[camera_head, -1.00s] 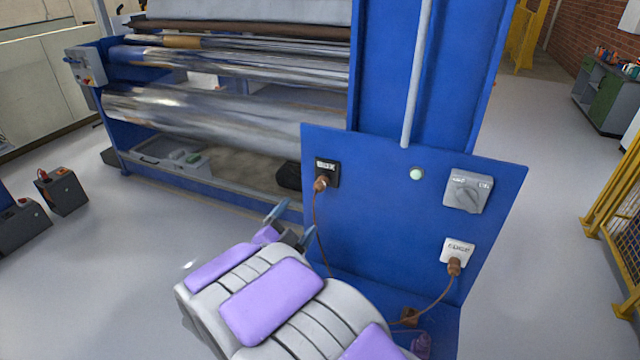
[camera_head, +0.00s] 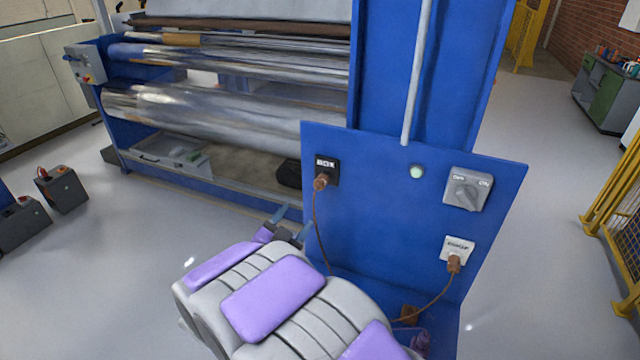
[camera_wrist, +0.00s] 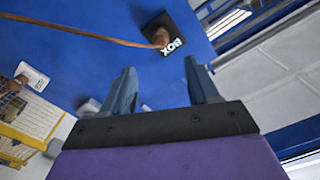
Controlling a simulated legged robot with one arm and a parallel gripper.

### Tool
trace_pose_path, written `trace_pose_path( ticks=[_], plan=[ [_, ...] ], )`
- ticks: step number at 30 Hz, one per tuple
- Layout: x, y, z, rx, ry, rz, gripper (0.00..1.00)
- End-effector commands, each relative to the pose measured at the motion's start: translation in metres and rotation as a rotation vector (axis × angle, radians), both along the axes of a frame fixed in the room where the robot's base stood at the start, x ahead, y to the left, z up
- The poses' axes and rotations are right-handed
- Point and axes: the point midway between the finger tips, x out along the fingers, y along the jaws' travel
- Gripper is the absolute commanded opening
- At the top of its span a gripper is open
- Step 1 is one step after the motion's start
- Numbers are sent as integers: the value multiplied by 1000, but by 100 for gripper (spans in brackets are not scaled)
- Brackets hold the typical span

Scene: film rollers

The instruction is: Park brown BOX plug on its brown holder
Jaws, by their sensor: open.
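The brown BOX plug (camera_head: 320,183) sits at the black BOX socket (camera_head: 327,168) on the upper left of the blue panel, with its brown cable hanging down. It also shows in the wrist view (camera_wrist: 160,37), beyond the fingertips. My gripper (camera_head: 290,224) is open and empty, below and left of the plug and apart from it. In the wrist view its two fingers (camera_wrist: 160,75) point toward the panel.
A second brown plug (camera_head: 454,265) is at the white socket (camera_head: 458,249) on the right. A grey rotary switch (camera_head: 467,189) and a pale green button (camera_head: 416,172) are above. Large film rollers (camera_head: 210,115) stand at the left. A yellow fence (camera_head: 610,200) is at the right.

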Motion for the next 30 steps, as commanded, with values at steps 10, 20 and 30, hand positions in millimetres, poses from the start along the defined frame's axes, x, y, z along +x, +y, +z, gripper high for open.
trace_pose_path(
  ticks=[10,20,30],
  plan=[
    [32,-12,1,-575,209,-1,60],
    [56,-21,4,-1048,378,0,60],
    [63,-24,4,-1200,433,2,60]
  ],
)
